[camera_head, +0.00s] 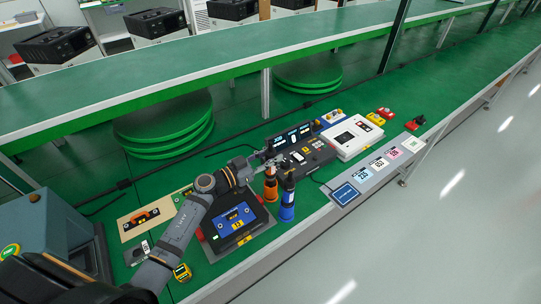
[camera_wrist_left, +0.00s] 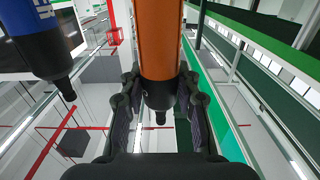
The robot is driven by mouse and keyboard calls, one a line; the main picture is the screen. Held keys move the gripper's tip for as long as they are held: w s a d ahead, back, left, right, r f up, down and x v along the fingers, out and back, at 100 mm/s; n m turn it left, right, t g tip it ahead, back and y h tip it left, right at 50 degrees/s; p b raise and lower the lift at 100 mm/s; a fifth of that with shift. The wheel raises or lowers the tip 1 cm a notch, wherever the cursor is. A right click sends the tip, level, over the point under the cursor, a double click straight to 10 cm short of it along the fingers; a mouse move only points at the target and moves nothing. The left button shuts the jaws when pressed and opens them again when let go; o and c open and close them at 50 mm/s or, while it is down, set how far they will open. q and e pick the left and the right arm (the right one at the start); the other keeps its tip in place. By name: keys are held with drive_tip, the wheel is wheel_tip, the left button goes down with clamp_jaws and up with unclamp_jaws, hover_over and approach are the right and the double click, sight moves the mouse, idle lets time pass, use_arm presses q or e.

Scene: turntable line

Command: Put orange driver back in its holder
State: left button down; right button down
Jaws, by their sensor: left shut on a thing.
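The orange driver (camera_head: 270,187), orange with black ends, is between the fingers of my left gripper (camera_head: 262,160), which is shut on it. In the left wrist view the orange driver (camera_wrist_left: 160,40) fills the top middle, and its dark nose lies between the fingers of the left gripper (camera_wrist_left: 158,110). A blue and black driver (camera_head: 287,205) is close to its right in the head view; in the left wrist view the blue driver (camera_wrist_left: 38,40) is at the upper left, apart from the fingers. I cannot make out the orange driver's holder. My right gripper is not in view.
Below the arm is a dark case with a blue panel (camera_head: 238,219). A dark device (camera_head: 305,158) and a white box (camera_head: 352,137) stand beyond the drivers. A raised green shelf (camera_head: 180,62) runs behind, above stacked green turntables (camera_head: 165,125).

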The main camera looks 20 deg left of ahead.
use_arm(q)
drive_tip(key=shift+f+b, duration=0.3)
drive_tip(key=shift+f, duration=0.3)
drive_tip(key=shift+f+b, duration=0.4)
drive_tip(key=shift+f, duration=0.7)
drive_tip(key=shift+f+b, duration=0.3)
drive_tip(key=c, duration=0.9)
unclamp_jaws()
drive_tip(key=shift+r, duration=0.1)
drive_tip(key=v, duration=1.2)
